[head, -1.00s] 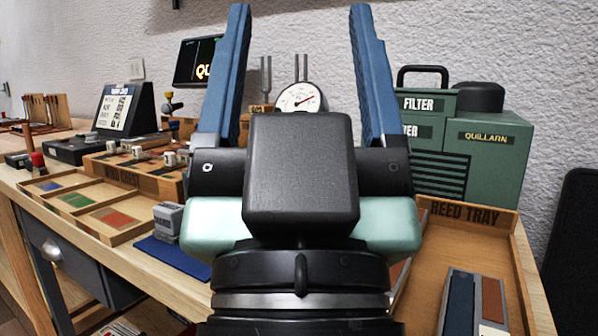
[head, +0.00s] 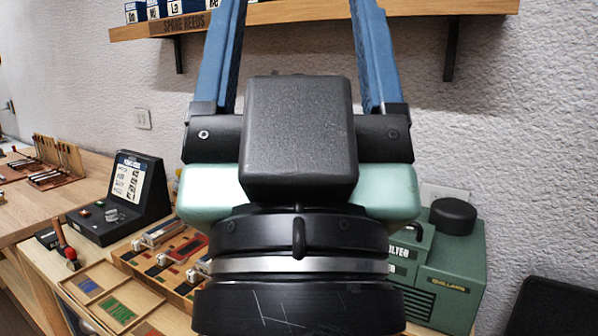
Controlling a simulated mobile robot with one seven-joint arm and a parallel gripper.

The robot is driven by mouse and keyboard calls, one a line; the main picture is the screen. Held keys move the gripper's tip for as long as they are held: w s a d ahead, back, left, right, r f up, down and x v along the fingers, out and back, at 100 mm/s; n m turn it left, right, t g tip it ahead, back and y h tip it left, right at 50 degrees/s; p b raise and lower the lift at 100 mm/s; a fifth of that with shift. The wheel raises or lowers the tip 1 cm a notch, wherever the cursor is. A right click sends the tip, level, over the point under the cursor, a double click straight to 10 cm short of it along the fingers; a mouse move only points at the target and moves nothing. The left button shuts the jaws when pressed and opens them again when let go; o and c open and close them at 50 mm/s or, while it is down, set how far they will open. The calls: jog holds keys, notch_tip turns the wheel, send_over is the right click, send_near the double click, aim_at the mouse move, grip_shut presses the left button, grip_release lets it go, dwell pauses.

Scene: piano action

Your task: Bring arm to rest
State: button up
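My gripper (head: 298,25) is in the middle of the head view, with its two blue fingers pointing up and spread wide apart. Nothing shows between the fingers but bare wall and the shelf edge. The fingertips run up to or past the top edge of the picture. The gripper is in front of the wall and, in the picture, above the workbench. Its black body and pale green housing hide the middle of the bench.
A wooden shelf (head: 430,10) marked "SPARE REEDS" hangs on the wall at the top. A green filter unit (head: 450,275) stands at right. At left are a black display stand (head: 130,190), a red-handled tool (head: 66,243) and a compartment tray (head: 100,285).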

notch_tip(320, 180, up, 17)
jog(key=p, duration=1.4)
jog(key=shift+f, duration=0.2)
